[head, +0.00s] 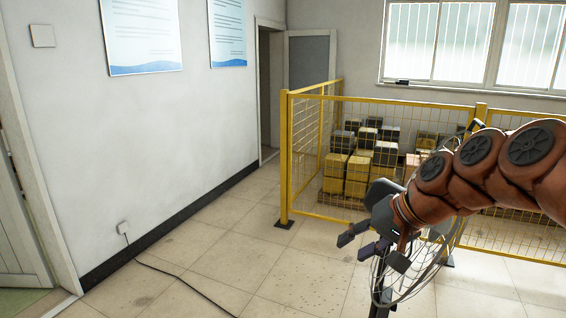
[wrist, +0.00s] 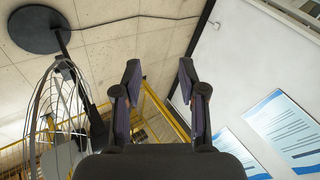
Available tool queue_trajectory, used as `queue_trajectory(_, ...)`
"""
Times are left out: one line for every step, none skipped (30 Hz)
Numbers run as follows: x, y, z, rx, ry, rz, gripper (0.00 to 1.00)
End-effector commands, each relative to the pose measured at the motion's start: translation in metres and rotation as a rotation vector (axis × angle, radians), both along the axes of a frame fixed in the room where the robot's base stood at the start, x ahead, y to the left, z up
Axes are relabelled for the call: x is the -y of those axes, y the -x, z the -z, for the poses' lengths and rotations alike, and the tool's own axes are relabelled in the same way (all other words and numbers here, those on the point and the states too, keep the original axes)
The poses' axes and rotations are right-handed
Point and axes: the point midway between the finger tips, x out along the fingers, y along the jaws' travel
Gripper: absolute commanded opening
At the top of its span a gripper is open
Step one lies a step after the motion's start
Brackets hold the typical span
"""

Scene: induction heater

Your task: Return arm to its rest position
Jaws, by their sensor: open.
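My gripper (head: 353,246) is at the lower right of the head view, at the end of my orange arm, which reaches in from the right edge. Its fingers point left and a little down, over the floor. In the wrist view my gripper (wrist: 160,72) shows two dark fingers spread apart with nothing between them. It holds nothing.
A floor fan with a wire cage (wrist: 47,98) and round black base (wrist: 38,29) stands close beside my gripper. A yellow mesh fence (head: 284,160) encloses stacked boxes (head: 357,176). A black cable (head: 180,280) crosses the floor at the left wall (head: 160,130). Floor at the left is mostly clear.

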Motion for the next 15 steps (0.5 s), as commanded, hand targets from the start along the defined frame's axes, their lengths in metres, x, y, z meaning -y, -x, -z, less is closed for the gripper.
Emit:
queue_trajectory(-0.01,0.025,0.016,-0.038,0.053,-0.04,0.41)
queue_trajectory(-0.014,0.039,0.026,-0.063,0.08,-0.062,0.41)
queue_trajectory(-0.017,0.058,0.04,-0.096,0.12,-0.089,0.41)
queue_trajectory(-0.019,0.071,0.049,-0.121,0.15,-0.107,0.41)
queue_trajectory(-0.02,0.086,0.059,-0.145,0.179,-0.125,0.41)
queue_trajectory(-0.019,0.105,0.071,-0.177,0.219,-0.147,0.41)
queue_trajectory(-0.018,0.119,0.08,-0.201,0.248,-0.161,0.41)
queue_trajectory(-0.017,0.134,0.09,-0.229,0.277,-0.177,0.41)
queue_trajectory(-0.013,0.153,0.101,-0.264,0.314,-0.195,0.41)
queue_trajectory(-0.01,0.167,0.109,-0.288,0.342,-0.206,0.41)
queue_trajectory(-0.006,0.182,0.117,-0.315,0.37,-0.218,0.41)
queue_trajectory(-0.001,0.2,0.127,-0.35,0.401,-0.231,0.41)
queue_trajectory(0.004,0.212,0.133,-0.372,0.425,-0.238,0.41)
queue_trajectory(0.008,0.224,0.139,-0.394,0.448,-0.245,0.41)
queue_trajectory(0.015,0.239,0.146,-0.42,0.472,-0.252,0.41)
